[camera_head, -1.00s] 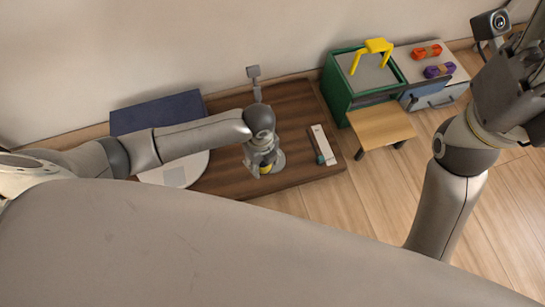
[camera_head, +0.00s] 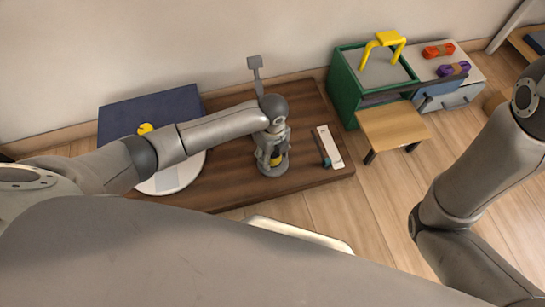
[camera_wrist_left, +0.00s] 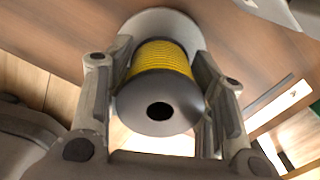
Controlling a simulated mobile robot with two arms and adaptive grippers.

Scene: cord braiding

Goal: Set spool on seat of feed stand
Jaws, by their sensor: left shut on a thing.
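The spool (camera_head: 277,160) is wound with yellow cord and has dark flanges. It stands between the fingers of my left gripper (camera_head: 270,152), which is shut on it above the brown wooden board. In the left wrist view, the spool (camera_wrist_left: 165,62) is between both fingers, with its dark flange and centre hole facing the camera. A pale grey round disc (camera_wrist_left: 178,22) lies just beyond it; the disc (camera_head: 270,171) also shows under the gripper in the head view, apparently the feed stand's seat. I cannot tell whether spool and disc touch. My right gripper is out of view.
A grey post with a square head (camera_head: 255,68) rises behind the gripper. A white strip with a dark tool (camera_head: 328,148) lies right of it. A navy box (camera_head: 130,112), a white disc (camera_head: 170,180) and a green bin (camera_head: 345,92) stand around. A small wooden table (camera_head: 393,125) is at right.

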